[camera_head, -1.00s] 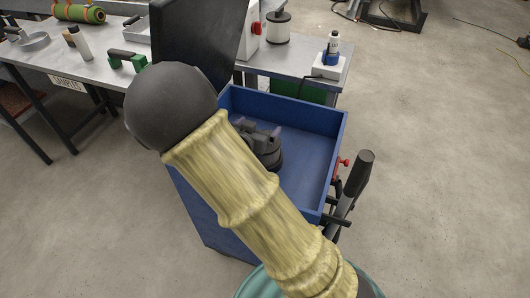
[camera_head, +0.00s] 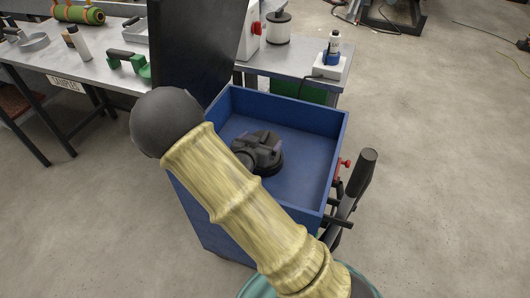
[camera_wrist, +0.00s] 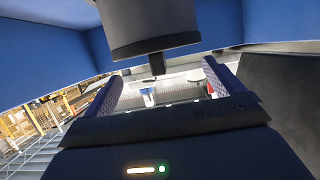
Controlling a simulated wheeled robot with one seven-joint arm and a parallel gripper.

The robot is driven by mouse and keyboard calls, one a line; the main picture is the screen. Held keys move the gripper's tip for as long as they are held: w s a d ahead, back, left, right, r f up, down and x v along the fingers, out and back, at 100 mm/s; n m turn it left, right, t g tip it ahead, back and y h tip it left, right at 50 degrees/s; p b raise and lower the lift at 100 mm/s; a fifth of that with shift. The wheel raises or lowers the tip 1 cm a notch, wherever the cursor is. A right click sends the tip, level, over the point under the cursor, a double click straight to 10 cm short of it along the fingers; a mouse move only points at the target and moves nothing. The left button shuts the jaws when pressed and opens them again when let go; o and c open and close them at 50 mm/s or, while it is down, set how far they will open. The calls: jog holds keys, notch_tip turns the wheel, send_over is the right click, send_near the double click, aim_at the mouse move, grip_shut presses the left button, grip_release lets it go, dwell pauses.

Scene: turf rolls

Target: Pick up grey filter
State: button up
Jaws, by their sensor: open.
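The knob points toward the gap between the fingers. In the head view my gripper (camera_head: 260,150) is dark and sits within the outline of the blue open box (camera_head: 311,172). The filter does not show in the box there; my arm and gripper hide part of the inside.
The box has high blue walls and a raised black lid (camera_head: 200,45) at its back left.

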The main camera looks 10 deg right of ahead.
aim_at(267, 135)
jog(key=x, duration=0.5)
jog(key=shift+w+d+f, duration=0.15)
jog(key=shift+w, duration=0.05)
